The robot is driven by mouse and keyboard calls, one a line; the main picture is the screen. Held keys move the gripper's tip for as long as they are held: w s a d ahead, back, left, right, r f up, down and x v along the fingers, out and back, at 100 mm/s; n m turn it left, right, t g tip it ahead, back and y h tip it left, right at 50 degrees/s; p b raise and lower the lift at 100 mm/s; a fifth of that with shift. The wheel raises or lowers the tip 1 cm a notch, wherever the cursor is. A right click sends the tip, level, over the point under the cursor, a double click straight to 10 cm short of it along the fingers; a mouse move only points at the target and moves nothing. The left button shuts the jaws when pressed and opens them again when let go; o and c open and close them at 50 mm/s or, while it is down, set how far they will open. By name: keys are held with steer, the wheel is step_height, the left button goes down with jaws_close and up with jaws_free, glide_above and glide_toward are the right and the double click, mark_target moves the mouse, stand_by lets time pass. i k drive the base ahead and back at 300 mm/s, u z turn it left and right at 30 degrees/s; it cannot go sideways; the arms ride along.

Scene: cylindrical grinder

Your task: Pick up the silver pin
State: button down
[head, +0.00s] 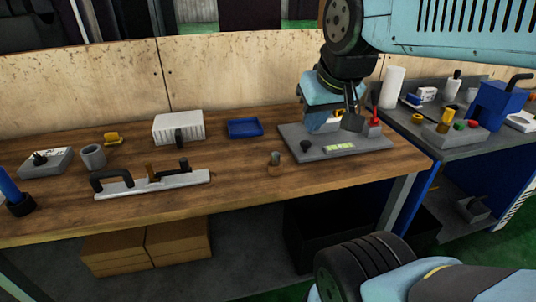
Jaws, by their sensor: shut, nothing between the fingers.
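A small silver-grey upright pin (275,158) stands on the wooden workbench near its front edge, left of the grey plate; it seems to sit in a low brown base, and it is the likeliest silver pin. My gripper (352,122) is at the right, over the grey plate (365,147), up and to the right of the pin and apart from it. Its fingers are shut with nothing seen between them. My gripper hides part of the plate and the things behind it.
The grey plate bears a dark knob (306,146), a green level vial (340,148) and a red-handled item (375,116). A blue tray (245,128), white box (178,127) and long handled tool (152,184) lie left. Bare wood surrounds the pin.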

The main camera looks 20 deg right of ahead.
mark_target(275, 155)
steer(key=z, duration=0.85)
steer(key=k, duration=1)
steer(key=z, duration=0.65)
steer(key=i, duration=1.15)
steer(key=u, duration=0.9)
